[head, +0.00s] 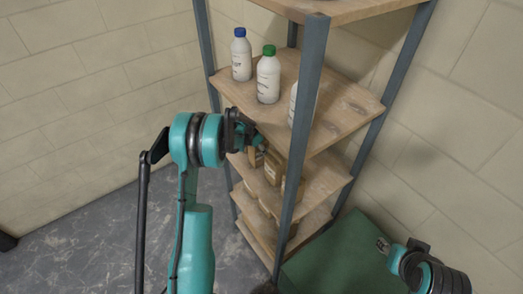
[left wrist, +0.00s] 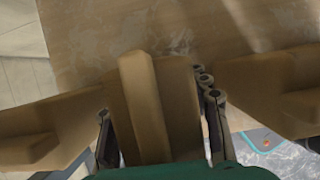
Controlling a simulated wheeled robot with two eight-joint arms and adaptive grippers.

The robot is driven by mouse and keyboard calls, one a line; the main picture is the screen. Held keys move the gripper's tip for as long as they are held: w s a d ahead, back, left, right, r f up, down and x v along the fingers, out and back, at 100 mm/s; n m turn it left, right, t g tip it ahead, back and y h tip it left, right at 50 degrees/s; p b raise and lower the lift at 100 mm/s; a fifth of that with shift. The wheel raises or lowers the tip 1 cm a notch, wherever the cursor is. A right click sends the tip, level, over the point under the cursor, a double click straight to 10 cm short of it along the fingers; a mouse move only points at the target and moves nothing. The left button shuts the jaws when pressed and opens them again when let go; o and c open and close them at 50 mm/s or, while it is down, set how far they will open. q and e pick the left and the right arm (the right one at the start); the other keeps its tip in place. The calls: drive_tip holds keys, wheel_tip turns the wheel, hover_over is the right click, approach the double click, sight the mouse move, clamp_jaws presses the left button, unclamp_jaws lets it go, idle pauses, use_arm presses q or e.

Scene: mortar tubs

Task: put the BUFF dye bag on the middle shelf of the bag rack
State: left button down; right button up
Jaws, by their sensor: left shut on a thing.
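My left gripper (head: 252,138) reaches between two shelves of the bag rack (head: 308,120). It is shut on a brown bag (left wrist: 148,95), with one finger on each side of it in the left wrist view. No label is readable there, so I cannot tell whether it is the BUFF dye bag. Another brown bag stands on each side, the left one (left wrist: 50,130) and the right one (left wrist: 270,90). The wooden shelf (left wrist: 200,25) shows beyond them. In the head view several bags (head: 272,165) are partly hidden by a post. My right gripper (head: 416,246) is low at the right, its fingers unclear.
White bottles with a blue cap (head: 241,58) and a green cap (head: 268,78) stand on the shelf above my left gripper; another is behind the front post (head: 306,110). More bags sit lower. A green surface (head: 335,262) lies right of the rack. The grey floor (head: 95,240) at left is clear.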

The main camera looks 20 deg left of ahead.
use_arm(q)
drive_tip(key=shift+f, duration=0.1)
drive_tip(key=c, duration=0.8)
unclamp_jaws()
drive_tip(key=shift+o, duration=0.2)
